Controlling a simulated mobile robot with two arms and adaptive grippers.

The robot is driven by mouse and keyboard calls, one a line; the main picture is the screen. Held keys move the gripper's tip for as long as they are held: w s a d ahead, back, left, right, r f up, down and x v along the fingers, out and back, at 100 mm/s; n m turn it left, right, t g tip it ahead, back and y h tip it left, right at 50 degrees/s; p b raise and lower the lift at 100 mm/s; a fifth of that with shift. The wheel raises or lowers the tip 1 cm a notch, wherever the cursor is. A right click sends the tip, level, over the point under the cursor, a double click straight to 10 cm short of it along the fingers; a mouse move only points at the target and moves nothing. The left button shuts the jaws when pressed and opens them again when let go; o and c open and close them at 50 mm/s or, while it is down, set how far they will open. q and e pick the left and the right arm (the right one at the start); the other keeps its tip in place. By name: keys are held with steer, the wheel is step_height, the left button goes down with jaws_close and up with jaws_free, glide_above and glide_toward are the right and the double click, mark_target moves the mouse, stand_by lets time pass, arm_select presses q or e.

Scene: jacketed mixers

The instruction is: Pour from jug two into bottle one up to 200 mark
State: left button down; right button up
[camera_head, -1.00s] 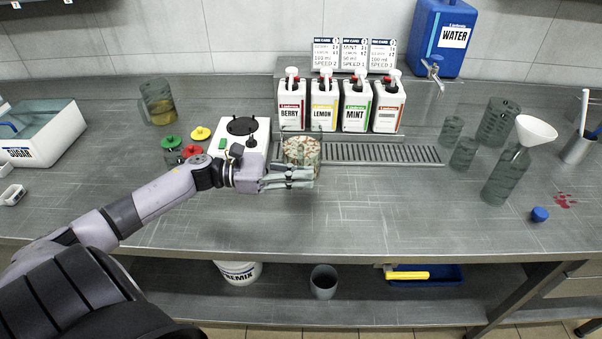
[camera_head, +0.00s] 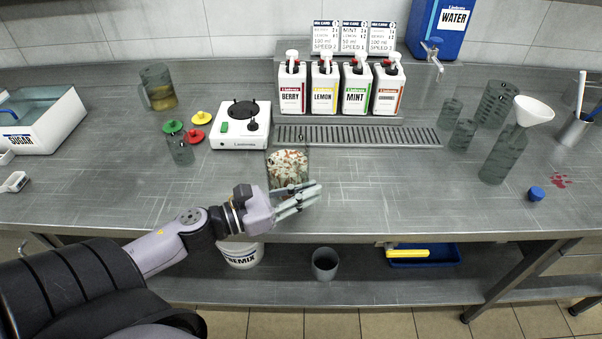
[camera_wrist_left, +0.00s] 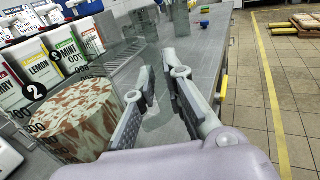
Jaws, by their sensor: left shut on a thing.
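Jug two (camera_head: 288,164), a clear jug with mottled brown and white contents, is near the middle of the bench. The left wrist view shows it (camera_wrist_left: 78,118) with a black "2" badge and number marks. My left gripper (camera_head: 309,194) is at the jug's front side. Its fingers (camera_wrist_left: 160,88) are shut on a part of the jug, seemingly its clear handle; the exact grip is hard to make out. A clear bottle (camera_head: 503,155) with a white funnel (camera_head: 533,111) in its neck stands upright at the right; I cannot read a number on it. My right gripper is not in view.
A white mixer base (camera_head: 240,126) stands behind and left of the jug. Syrup containers (camera_head: 340,90) stand behind the drain grille (camera_head: 358,136). Clear beakers (camera_head: 461,135) and a blue cap (camera_head: 536,193) are near the bottle. The bench between jug and bottle is clear.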

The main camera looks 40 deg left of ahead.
arm_select(q)
steer(key=s+d+f+n+t+y, duration=0.1)
steer(key=s+d+n+t+y, duration=0.1)
steer(key=s+d+n+y, duration=0.4)
steer(key=d+y, duration=0.1)
steer(key=y, duration=0.2)
steer(key=shift+s+d+t, duration=0.2)
steer(key=shift+t, duration=0.1)
